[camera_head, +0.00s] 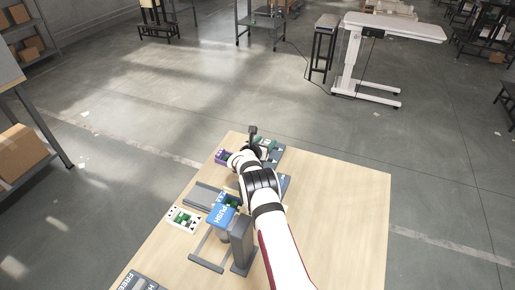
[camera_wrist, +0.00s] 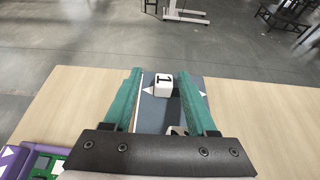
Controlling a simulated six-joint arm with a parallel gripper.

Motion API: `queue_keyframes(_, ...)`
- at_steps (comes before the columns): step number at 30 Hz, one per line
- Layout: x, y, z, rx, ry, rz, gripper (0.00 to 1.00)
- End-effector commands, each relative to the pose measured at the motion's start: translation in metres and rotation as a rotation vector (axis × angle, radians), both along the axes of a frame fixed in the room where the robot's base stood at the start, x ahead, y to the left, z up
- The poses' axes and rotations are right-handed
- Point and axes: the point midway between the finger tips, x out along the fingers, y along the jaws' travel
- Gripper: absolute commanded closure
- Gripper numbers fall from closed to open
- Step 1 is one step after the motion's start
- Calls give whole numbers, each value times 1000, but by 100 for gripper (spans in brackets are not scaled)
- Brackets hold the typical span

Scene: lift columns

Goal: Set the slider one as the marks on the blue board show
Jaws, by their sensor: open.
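In the wrist view a white block marked 1 (camera_wrist: 163,84), the slider, stands on a slate-grey panel (camera_wrist: 188,88) with white triangles at its left and right. My gripper (camera_wrist: 161,78) is open, its teal fingers on either side of the block with visible gaps. In the head view my gripper (camera_head: 264,148) is over the far end of the table, and my arm hides most of the slider. A blue board (camera_head: 220,209) with white lettering, including PUSH, stands mid-table; its marks are too small to read.
A purple-edged board with green parts (camera_wrist: 38,163) lies at lower left in the wrist view. In the head view a white board (camera_head: 176,225), a grey frame (camera_head: 206,264) and a grey post (camera_head: 242,245) stand nearby. The table's right side (camera_head: 345,215) is clear.

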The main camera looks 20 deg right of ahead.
Motion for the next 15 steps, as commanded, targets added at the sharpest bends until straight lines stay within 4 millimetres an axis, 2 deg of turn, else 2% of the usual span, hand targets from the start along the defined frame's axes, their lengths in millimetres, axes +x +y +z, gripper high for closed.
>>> queue_keyframes(8, -34, 36, 22, -1, 0, 4, 43)
queue_keyframes(15, -77, 78, 47, 0, -2, 6, 43)
